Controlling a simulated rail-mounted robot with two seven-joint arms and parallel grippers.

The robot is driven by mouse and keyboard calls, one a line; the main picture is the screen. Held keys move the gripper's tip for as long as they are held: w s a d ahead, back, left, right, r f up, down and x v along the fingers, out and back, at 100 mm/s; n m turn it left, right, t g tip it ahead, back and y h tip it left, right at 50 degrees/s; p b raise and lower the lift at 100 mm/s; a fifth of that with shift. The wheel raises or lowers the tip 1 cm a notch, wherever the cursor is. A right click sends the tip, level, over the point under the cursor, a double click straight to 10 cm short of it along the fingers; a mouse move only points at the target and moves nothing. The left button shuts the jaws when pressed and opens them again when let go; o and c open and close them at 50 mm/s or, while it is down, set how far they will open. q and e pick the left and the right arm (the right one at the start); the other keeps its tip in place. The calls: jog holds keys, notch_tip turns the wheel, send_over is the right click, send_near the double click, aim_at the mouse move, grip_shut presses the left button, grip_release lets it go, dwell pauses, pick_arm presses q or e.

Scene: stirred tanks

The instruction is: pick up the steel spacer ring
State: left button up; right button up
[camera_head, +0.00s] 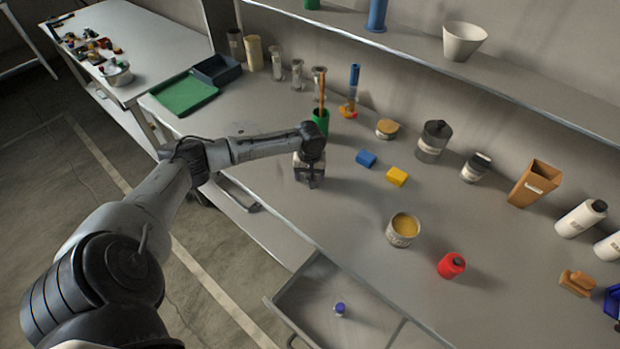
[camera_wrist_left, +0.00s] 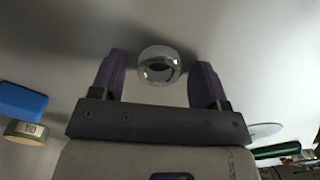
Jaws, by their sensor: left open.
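The steel spacer ring (camera_wrist_left: 159,54) is shiny and round, and lies on the grey worktop between the fingers of my left gripper (camera_wrist_left: 158,82) in the left wrist view. The fingers are open, with a visible gap on each side of the ring. In the head view my left gripper (camera_head: 309,183) points down, low over the worktop, and the ring is hidden there. My right gripper is in neither view.
An open drawer (camera_head: 335,283) juts out below.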

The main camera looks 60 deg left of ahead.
pick_arm(q)
jog(key=c, duration=1)
jog(key=shift+r, duration=0.1)
